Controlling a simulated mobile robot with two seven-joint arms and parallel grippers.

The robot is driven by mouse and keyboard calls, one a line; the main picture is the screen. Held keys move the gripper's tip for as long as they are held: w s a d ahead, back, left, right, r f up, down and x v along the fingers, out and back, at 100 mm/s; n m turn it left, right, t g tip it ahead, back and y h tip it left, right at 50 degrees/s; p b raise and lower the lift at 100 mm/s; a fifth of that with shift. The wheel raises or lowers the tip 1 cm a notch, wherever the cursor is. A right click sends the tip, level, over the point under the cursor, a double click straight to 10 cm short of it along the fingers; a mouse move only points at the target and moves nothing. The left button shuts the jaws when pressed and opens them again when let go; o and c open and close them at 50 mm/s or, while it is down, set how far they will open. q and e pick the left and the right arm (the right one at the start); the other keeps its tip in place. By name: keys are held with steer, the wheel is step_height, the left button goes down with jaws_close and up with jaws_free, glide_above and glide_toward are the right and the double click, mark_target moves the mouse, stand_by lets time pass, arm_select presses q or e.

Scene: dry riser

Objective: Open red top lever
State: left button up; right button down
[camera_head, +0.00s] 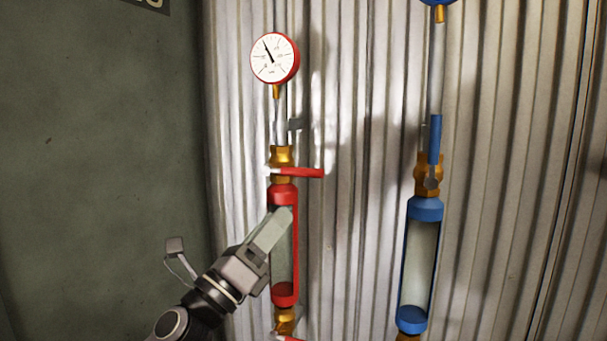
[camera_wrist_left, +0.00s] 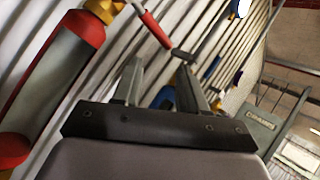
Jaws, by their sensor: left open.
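The red top lever (camera_head: 310,173) sticks out level to the right from the brass valve (camera_head: 281,158) above the red-capped sight tube (camera_head: 284,194). In the left wrist view the red lever (camera_wrist_left: 156,29) slants down to the right beyond the fingers. My left gripper (camera_head: 281,217) is in front of the upper part of the red tube, below the lever. Its two fingers (camera_wrist_left: 161,84) are apart with nothing seen between them, and it looks clear of the lever. My right gripper is in neither view.
A red-rimmed gauge (camera_head: 274,58) sits above the valve. A lower red lever (camera_head: 289,339) shows at the bottom edge. To the right stands a blue-capped tube (camera_head: 425,209) with an upright blue lever (camera_head: 435,139). Corrugated wall (camera_head: 360,240) lies behind.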

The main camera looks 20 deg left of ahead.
arm_select(q)
steer(key=w+d+r+m+g+h, duration=0.1)
steer(key=d+r+m+g+h, duration=0.2)
steer(key=m, duration=0.6)
steer(key=r+m+g+h, duration=0.3)
steer(key=m+g+h, duration=0.2)
steer(key=m, duration=0.4)
steer(key=m+g+y, duration=0.3)
steer(key=m+y, duration=0.3)
steer(key=m, duration=0.3)
glide_toward(297, 172)
steer(key=x, duration=0.4)
steer(key=shift+p+x, duration=0.95)
steer(key=shift+x, duration=2.65)
steer(key=shift+s, duration=0.1)
jaws_close()
